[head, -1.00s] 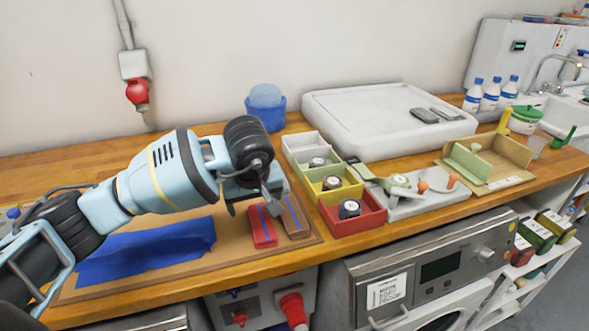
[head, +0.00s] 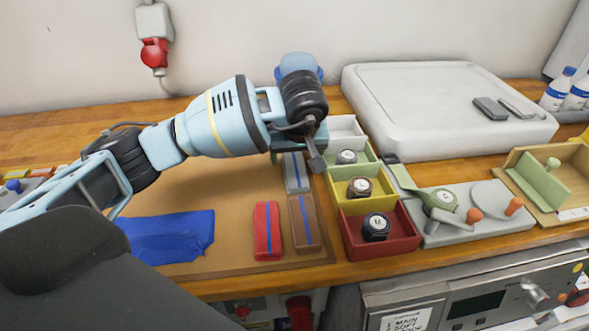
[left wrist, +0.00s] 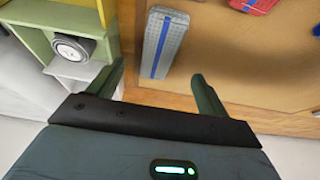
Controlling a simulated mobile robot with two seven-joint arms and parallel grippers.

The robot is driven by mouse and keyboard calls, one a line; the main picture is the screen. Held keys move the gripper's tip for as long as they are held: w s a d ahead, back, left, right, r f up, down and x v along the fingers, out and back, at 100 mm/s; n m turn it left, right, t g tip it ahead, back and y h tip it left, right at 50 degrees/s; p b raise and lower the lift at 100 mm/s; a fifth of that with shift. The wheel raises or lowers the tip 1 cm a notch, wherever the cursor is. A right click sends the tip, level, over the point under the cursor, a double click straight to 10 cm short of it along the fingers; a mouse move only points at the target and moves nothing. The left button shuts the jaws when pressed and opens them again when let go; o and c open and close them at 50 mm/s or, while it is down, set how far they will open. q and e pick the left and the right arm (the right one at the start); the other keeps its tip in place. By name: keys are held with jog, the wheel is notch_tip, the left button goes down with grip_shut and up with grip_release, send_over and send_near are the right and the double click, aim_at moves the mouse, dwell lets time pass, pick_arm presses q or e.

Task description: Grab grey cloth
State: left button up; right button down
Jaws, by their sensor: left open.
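The grey cloth (head: 296,172), a narrow folded strip with a blue stripe, lies at the back right of the brown board, partly hidden by my left gripper in the head view. My left gripper (head: 295,157) is open and empty above its far end. In the left wrist view, the grey cloth (left wrist: 163,45) lies ahead of the open fingers (left wrist: 158,75), lined up with the gap between them. The fingers do not close on it. My right gripper is not in view.
A red cloth (head: 267,230) and a brown cloth (head: 304,222) lie in front of the grey one. A blue cloth (head: 170,237) is spread at left. Coloured boxes with round items, including a red box (head: 355,240), stand close on the right. A blue-lidded tub (head: 299,64) stands behind.

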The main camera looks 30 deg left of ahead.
aim_at(294, 167)
pick_arm(q)
jog(key=shift+w+a+f, duration=0.1)
jog(key=shift+w+f, duration=0.1)
jog(key=shift+f, duration=0.4)
jog(key=x, duration=0.5)
jog(key=shift+a, duration=0.15)
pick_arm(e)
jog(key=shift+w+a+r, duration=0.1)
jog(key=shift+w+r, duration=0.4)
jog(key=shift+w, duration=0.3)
pick_arm(q)
jog(key=shift+c, duration=1.1)
jog(key=c, duration=0.8)
jog(key=shift+c, duration=0.2)
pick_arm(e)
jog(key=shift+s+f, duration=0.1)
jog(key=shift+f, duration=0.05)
